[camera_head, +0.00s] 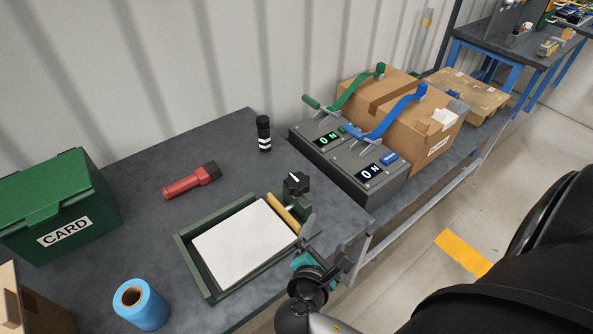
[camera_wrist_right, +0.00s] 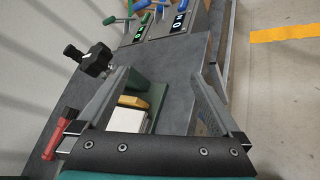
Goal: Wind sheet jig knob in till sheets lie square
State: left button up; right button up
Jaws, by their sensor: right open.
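The sheet jig is a green tray (camera_head: 188,262) on the dark bench, holding a stack of white sheets (camera_head: 245,243). A yellow pusher bar (camera_head: 284,214) lies along the stack's right side; whether it touches the sheets I cannot tell. The black lobed knob (camera_head: 296,184) stands on a green bracket at the tray's far right corner, and shows at upper left in the right wrist view (camera_wrist_right: 97,60). My right gripper (camera_head: 325,246) is open and empty near the tray's right end, on the near side of the knob and apart from it. My left gripper is out of view.
A grey box with two levers (camera_head: 345,165) and lit ON displays stands right of the knob. A black cylinder (camera_head: 264,133), a red torch (camera_head: 192,180), a blue roll (camera_head: 140,305) and a green CARD box (camera_head: 60,205) stand or lie around the jig. A cardboard box (camera_head: 400,110) stands behind.

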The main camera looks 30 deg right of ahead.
aim_at(297, 173)
jog(key=w+a+r+n+t, duration=0.35)
jog(key=w+n+t, duration=0.2)
jog(key=n, duration=0.55)
jog(key=shift+t, duration=0.45)
jog(key=x, duration=0.9)
jog(key=f+x, duration=0.1)
jog(key=x, duration=0.3)
jog(key=shift+w+d+b, duration=0.1)
jog(key=shift+w+b, duration=0.25)
jog(key=shift+b, duration=0.05)
jog(key=c, duration=1.3)
